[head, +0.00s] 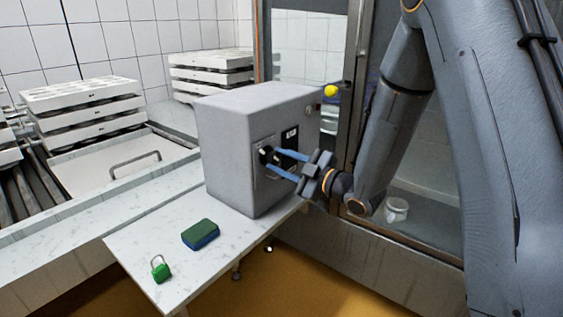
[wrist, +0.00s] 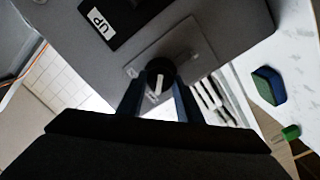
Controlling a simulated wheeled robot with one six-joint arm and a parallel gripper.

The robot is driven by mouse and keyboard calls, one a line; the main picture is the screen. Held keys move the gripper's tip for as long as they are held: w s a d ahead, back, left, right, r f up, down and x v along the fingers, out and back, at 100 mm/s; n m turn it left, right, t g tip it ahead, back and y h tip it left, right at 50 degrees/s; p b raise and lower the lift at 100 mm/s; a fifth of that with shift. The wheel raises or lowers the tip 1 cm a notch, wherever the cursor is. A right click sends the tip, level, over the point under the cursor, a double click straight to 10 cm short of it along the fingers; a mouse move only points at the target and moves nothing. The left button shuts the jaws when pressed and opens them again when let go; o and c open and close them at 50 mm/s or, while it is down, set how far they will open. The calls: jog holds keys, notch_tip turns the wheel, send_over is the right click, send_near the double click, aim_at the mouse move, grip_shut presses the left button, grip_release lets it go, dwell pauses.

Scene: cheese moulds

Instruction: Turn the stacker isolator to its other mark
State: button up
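The stacker isolator is a black round knob (wrist: 160,72) with a white pointer bar, on a grey plate on the front of a grey box (head: 240,140). In the head view the knob (head: 265,155) is small and partly hidden by the fingers. My gripper (wrist: 160,88) points at the knob, its two blue fingers standing apart on either side of it. Whether they touch the knob I cannot tell. It also shows in the head view (head: 273,159). The pointer bar runs roughly along the fingers in the wrist view. I can read no marks around the knob.
A black panel labelled "UP" (wrist: 100,23) is beside the knob. A green-and-blue sponge (head: 200,234) and a green padlock (head: 160,270) lie on the white table (head: 135,245). White mould stacks (head: 85,100) stand behind left. A yellow button (head: 331,91) is beyond the box.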

jog(key=shift+c, duration=1.1)
jog(key=m+p, duration=0.2)
jog(key=m, duration=0.2)
jog(key=m+p, duration=0.3)
jog(key=m, duration=0.1)
jog(key=shift+g, duration=0.4)
jog(key=m+p, duration=0.2)
jog(key=m, duration=0.3)
jog(key=shift+m+p, duration=0.3)
jog(key=shift+p, duration=0.05)
jog(key=shift+m+g+p, duration=0.3)
jog(key=shift+m+p, duration=0.55)
jog(key=shift+m, duration=0.85)
